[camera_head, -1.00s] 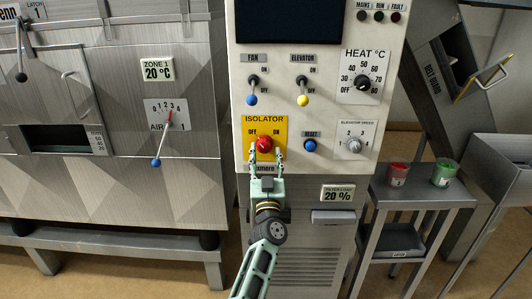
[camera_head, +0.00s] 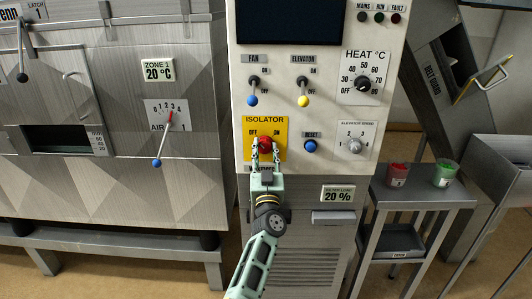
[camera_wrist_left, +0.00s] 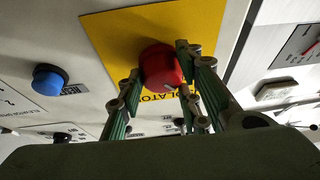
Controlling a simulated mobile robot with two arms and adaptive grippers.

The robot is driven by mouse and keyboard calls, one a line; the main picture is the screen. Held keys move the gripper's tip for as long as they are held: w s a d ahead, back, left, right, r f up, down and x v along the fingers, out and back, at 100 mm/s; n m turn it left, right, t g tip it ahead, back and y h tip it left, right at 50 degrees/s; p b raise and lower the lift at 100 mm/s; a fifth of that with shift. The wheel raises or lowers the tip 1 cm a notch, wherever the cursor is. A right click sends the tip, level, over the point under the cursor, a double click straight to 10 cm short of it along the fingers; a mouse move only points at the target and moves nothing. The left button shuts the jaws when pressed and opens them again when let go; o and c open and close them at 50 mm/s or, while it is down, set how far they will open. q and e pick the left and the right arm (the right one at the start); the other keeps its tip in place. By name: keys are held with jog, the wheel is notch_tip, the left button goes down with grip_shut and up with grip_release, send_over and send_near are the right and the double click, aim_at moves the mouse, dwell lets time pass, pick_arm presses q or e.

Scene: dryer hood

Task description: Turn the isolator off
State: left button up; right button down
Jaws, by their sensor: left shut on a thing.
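The isolator is a red round knob (camera_head: 265,143) on a yellow plate (camera_head: 281,122) marked OFF at left and ON at right. My left gripper (camera_head: 265,153) reaches up to it from below, with a finger on each side of the knob. In the left wrist view the red knob (camera_wrist_left: 161,68) sits between the fingers of the gripper (camera_wrist_left: 160,88), which is shut on it. The knob's pointer is too small and partly covered to read. My right gripper is not in view.
A blue RESET button (camera_head: 310,146) is right of the yellow plate. The FAN lever (camera_head: 252,92) and ELEVATOR lever (camera_head: 303,93) hang above it. A side table (camera_head: 417,195) with red and green cups stands at the right.

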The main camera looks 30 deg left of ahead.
pick_arm(q)
jog(key=shift+w+d+r+n+g+y, duration=0.15)
jog(key=shift+n+g+y, duration=0.15)
jog(key=shift+n, duration=0.6)
jog(key=o, duration=1)
jog(key=shift+d, duration=0.1)
jog(key=shift+o, duration=0.2)
jog(key=shift+f, duration=0.2)
jog(key=v, duration=0.7)
jog(key=shift+d, duration=0.15)
